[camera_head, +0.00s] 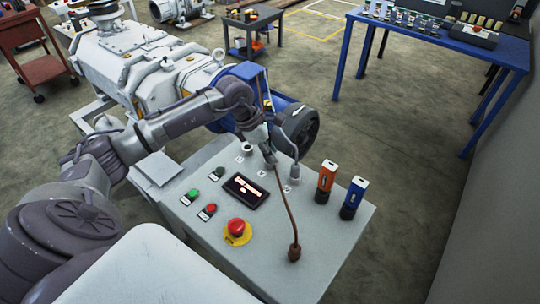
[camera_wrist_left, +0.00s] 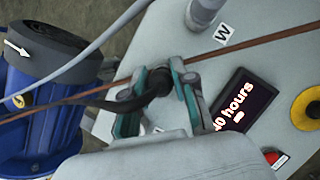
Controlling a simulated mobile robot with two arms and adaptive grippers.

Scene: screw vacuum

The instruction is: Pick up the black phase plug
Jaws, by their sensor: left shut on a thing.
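My left gripper (camera_head: 268,152) is above the far part of the grey control table (camera_head: 325,225). In the left wrist view, its teal-padded fingers (camera_wrist_left: 158,78) are shut on the black phase plug (camera_wrist_left: 152,88), whose dark cable runs off to the left. In the head view, the black plug is too small and covered to make out clearly. A brown cable (camera_head: 282,203) passes by the gripper and ends in a brown plug (camera_head: 294,252) on the table. A grey plug (camera_head: 294,171) stands upright at the table's far side. My right gripper is not in view.
A display (camera_head: 246,190), green and red buttons and a red emergency stop (camera_head: 236,228) are on the table. An orange device (camera_head: 326,181) and a blue one (camera_head: 353,198) stand at its right. A blue motor (camera_head: 290,125) is behind. A metal socket (camera_wrist_left: 200,14) sits beside label W.

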